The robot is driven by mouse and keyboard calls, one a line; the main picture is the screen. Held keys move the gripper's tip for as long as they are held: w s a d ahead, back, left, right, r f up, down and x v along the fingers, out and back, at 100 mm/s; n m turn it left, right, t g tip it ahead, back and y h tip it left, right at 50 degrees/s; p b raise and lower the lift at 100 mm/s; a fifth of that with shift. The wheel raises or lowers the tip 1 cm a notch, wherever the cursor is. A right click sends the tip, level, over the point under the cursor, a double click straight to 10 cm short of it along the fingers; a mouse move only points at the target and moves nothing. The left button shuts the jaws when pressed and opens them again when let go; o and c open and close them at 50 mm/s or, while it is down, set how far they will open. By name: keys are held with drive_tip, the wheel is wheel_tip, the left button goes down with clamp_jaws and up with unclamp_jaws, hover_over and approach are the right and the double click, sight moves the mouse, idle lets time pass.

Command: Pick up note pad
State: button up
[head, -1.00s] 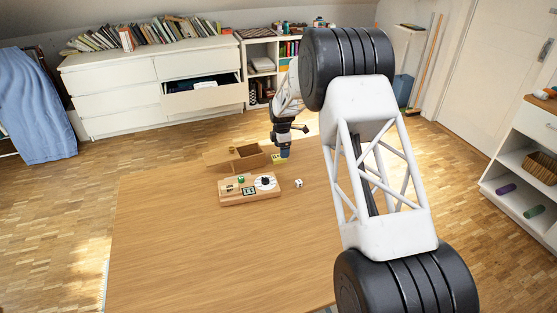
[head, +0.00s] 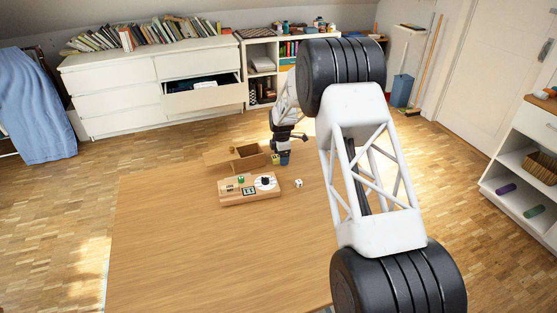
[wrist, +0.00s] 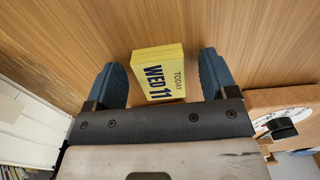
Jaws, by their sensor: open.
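The note pad is a yellow block printed "TODAY WED 11" (wrist: 160,73). In the wrist view it sits between the two blue fingers of my gripper (wrist: 162,78), with a narrow gap on the left and a wider one on the right. My gripper is open. In the head view my gripper (head: 282,158) is low at the table's far side, and a small yellow part of the note pad (head: 276,158) shows beside the fingers. The rest of it is hidden there.
A wooden box (head: 240,161) stands just left of the note pad. A wooden board with a dial and small parts (head: 250,195) lies nearer; its dial edge also shows in the wrist view (wrist: 285,98). A white die (head: 298,183) lies right of the board. The near table (head: 210,255) is clear.

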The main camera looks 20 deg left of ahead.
drive_tip(key=c, duration=1)
wheel_tip(320, 180, up, 10)
idle(0.4)
idle(0.4)
